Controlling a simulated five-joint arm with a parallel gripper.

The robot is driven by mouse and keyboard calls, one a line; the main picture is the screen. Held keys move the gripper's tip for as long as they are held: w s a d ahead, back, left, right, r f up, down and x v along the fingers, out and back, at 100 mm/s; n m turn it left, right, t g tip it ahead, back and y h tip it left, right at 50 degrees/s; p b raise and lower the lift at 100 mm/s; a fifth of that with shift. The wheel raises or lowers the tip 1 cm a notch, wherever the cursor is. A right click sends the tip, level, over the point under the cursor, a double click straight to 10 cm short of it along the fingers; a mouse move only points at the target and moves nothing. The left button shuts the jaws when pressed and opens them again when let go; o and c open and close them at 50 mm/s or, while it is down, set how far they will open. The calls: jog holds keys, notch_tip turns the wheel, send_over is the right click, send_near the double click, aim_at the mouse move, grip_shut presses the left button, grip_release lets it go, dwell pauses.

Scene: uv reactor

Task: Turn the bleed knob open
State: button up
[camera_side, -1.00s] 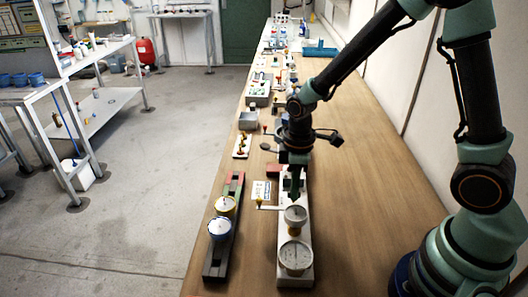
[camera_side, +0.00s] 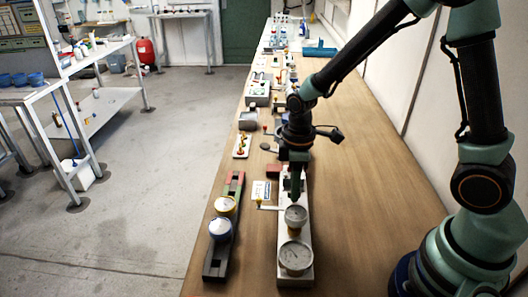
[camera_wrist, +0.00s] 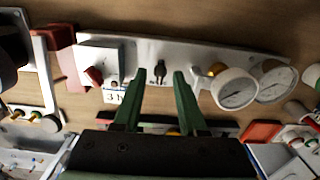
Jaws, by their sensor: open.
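A pale panel strip (camera_side: 286,279) on the bench carries two round gauges, a near one (camera_side: 295,257) and a farther one (camera_side: 296,215). In the wrist view the same strip (camera_wrist: 210,52) bears a small black knob (camera_wrist: 160,71) with dark marks above it and a red knob (camera_wrist: 94,76) on a white block to its left. No readable label shows which is the bleed knob. My gripper (camera_wrist: 160,79) is open, with its two green fingers either side of the black knob in this view; contact cannot be told. In the side view my gripper (camera_side: 292,188) is over the strip, beyond the gauges, and hides the knob.
A dark strip (camera_side: 216,266) with a blue gauge (camera_side: 220,228) and a yellow-rimmed gauge (camera_side: 225,206) lies to the left. A small white label card (camera_side: 262,190) stands between the strips. More panels and fittings line the bench farther back. The bench right of the pale strip is clear.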

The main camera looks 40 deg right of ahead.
notch_tip(320, 180, up, 11)
jog(key=shift+r, duration=0.2)
dwell(0.4)
jog(key=s+d+r+m+t, duration=0.3)
jog(key=s+r+m+t, duration=0.2)
jog(key=s+r+m, duration=0.2)
jog(key=shift+d+r+m+t, duration=0.25)
jog(key=shift+m+t, duration=0.05)
jog(key=shift+m, duration=0.8)
